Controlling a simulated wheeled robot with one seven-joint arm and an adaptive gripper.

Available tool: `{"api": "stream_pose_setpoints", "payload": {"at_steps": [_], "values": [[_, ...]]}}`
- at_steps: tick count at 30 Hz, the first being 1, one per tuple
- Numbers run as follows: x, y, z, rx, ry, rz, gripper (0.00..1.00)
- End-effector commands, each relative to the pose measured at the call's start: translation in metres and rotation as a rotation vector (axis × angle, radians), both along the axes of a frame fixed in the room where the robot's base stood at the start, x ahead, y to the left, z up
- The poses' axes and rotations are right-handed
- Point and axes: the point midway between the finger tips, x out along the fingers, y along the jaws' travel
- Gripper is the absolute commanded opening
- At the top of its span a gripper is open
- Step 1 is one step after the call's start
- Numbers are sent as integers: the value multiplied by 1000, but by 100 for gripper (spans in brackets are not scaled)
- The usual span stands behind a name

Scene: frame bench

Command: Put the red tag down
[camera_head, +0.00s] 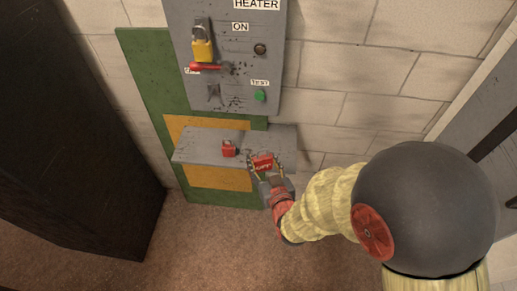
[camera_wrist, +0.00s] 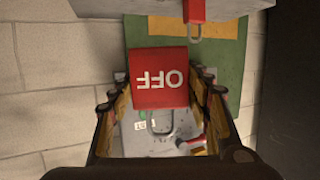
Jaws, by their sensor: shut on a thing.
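My gripper (camera_head: 266,168) is shut on the red tag (camera_head: 262,161), at the right part of the grey shelf (camera_head: 190,157) in the head view. In the wrist view the red tag (camera_wrist: 158,78) sits between the two fingers, its word OFF upside down. I cannot tell whether the tag touches the shelf. A red padlock (camera_head: 229,148) is on the shelf to the left of the tag. It also shows at the top of the wrist view (camera_wrist: 195,11), apart from the tag.
Above the shelf is a grey heater panel (camera_head: 222,30) with a yellow padlock (camera_head: 202,50), a red handle (camera_head: 207,67) and a green button (camera_head: 260,95). A dark cabinet (camera_head: 70,130) stands at the left. The shelf's left end is bare.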

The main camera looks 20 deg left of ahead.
Motion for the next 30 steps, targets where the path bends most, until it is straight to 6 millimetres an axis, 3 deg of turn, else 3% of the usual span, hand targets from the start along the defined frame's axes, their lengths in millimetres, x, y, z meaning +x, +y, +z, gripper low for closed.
{"api": "stream_pose_setpoints", "payload": {"at_steps": [5, 15, 22, 30], "values": [[18, 3, -12, -1, 1, 5, 23], [94, 12, -47, 0, 0, 4, 23], [122, 16, -86, -1, 1, 5, 23], [135, 18, -99, 1, -1, 7, 23]]}}
